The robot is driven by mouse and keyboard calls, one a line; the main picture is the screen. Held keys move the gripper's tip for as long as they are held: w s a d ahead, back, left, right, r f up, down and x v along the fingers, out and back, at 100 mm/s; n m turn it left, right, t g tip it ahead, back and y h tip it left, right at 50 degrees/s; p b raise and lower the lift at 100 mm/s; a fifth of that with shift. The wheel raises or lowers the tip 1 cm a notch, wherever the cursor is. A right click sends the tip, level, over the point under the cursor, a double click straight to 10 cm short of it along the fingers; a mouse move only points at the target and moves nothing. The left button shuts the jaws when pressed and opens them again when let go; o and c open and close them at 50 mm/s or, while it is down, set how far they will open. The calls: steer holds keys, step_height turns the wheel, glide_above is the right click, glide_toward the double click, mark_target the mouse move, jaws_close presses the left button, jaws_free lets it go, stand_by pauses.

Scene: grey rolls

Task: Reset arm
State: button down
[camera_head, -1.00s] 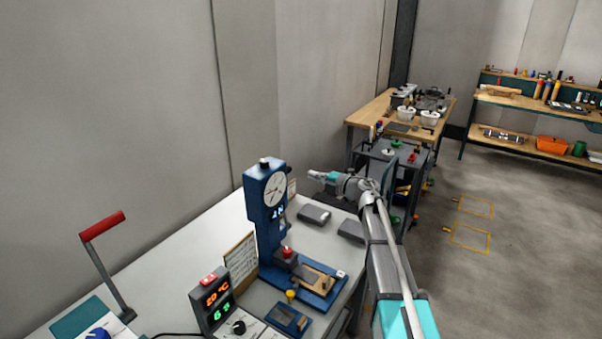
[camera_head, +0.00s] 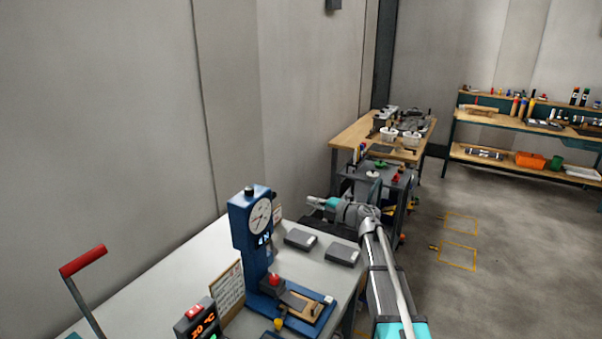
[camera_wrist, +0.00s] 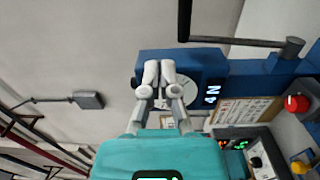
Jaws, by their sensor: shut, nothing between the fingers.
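My gripper (camera_head: 312,201) is at the end of my raised arm in the head view, above the back right part of the white table (camera_head: 170,280). In the wrist view my gripper (camera_wrist: 158,75) shows with its two grey fingers together and nothing between them. Behind the fingers in that view is the blue test stand (camera_wrist: 215,62) with its round dial. The same blue stand (camera_head: 242,240) stands upright on the table in the head view, left of my gripper and apart from it.
Two grey blocks (camera_head: 300,239) (camera_head: 342,254) lie on the table near the stand. A red-handled lever (camera_head: 84,260) and a display box (camera_head: 199,322) are at the front left. A grey cart (camera_head: 385,172) and wooden bench (camera_head: 362,131) stand behind. The floor (camera_head: 500,230) at right is mostly clear.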

steer(key=w+d+r+m+t+h, duration=0.1)
steer(key=d+r+m+t+h, duration=0.1)
steer(key=d+m+t+h, duration=0.95)
steer(key=s+d+f+m+g+h, duration=0.6)
steer(key=f+m+g+h, duration=0.2)
steer(key=m, duration=0.5)
steer(key=s+a+f+m+g, duration=0.2)
steer(key=s+f+m+g, duration=0.2)
steer(key=s+f+g, duration=0.65)
steer(key=s+a+f+g+y, duration=0.1)
steer(key=s+a+y, duration=0.1)
steer(key=s, duration=0.6)
steer(key=s+a+f+g+y, duration=0.1)
steer(key=s+a+g+y, duration=0.1)
steer(key=s, duration=0.6)
steer(key=shift+s+a+f+m, duration=0.15)
steer(key=shift+a+f+m, duration=0.15)
steer(key=shift+a, duration=0.55)
steer(key=c, duration=1.4)
jaws_free()
